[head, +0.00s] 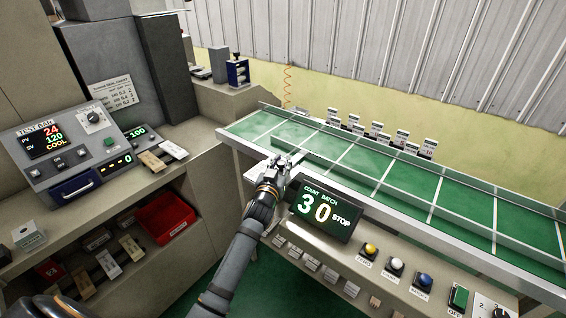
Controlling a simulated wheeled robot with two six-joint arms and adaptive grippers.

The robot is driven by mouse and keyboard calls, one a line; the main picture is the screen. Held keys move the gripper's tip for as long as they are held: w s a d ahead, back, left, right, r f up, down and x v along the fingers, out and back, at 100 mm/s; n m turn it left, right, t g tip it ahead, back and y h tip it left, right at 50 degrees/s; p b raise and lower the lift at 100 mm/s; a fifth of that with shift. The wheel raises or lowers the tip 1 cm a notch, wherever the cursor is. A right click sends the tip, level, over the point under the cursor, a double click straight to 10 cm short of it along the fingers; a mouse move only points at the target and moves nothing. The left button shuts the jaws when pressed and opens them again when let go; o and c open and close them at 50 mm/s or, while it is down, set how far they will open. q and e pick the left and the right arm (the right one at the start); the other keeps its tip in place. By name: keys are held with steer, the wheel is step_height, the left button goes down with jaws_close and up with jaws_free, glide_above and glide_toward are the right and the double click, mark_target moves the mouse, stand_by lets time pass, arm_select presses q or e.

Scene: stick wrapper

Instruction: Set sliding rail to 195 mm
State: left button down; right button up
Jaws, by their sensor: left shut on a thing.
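The green conveyor (265,124) runs from the middle of the head view to the lower right, with pale lines across it. The sliding rail (400,193) is a long, low bar lying lengthwise along it. My left gripper (290,159) is at the near edge of the conveyor, by the rail's left end. It is shut on a small part there, which looks like part of the rail; the fingers hide most of it. No millimetre reading for the rail is legible. My right gripper is not in view.
A count display (320,209) reading 30 and STOP stands just right of my left gripper. Yellow, white and blue buttons (396,264) line the front panel. Small white cards (377,129) stand behind the conveyor. A control box (70,145) and red bin (167,218) are at left.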

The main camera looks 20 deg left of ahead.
arm_select(q)
steer(key=shift+s+a, duration=0.1)
steer(key=shift+s, duration=0.25)
steer(key=c, duration=1)
jaws_free()
steer(key=shift+w+f, duration=0.1)
steer(key=shift+w, duration=0.2)
steer(key=shift+s, duration=0.15)
steer(key=s, duration=0.4)
steer(key=s+d, duration=0.1)
steer(key=s, duration=0.7)
steer(key=shift+d, duration=0.4)
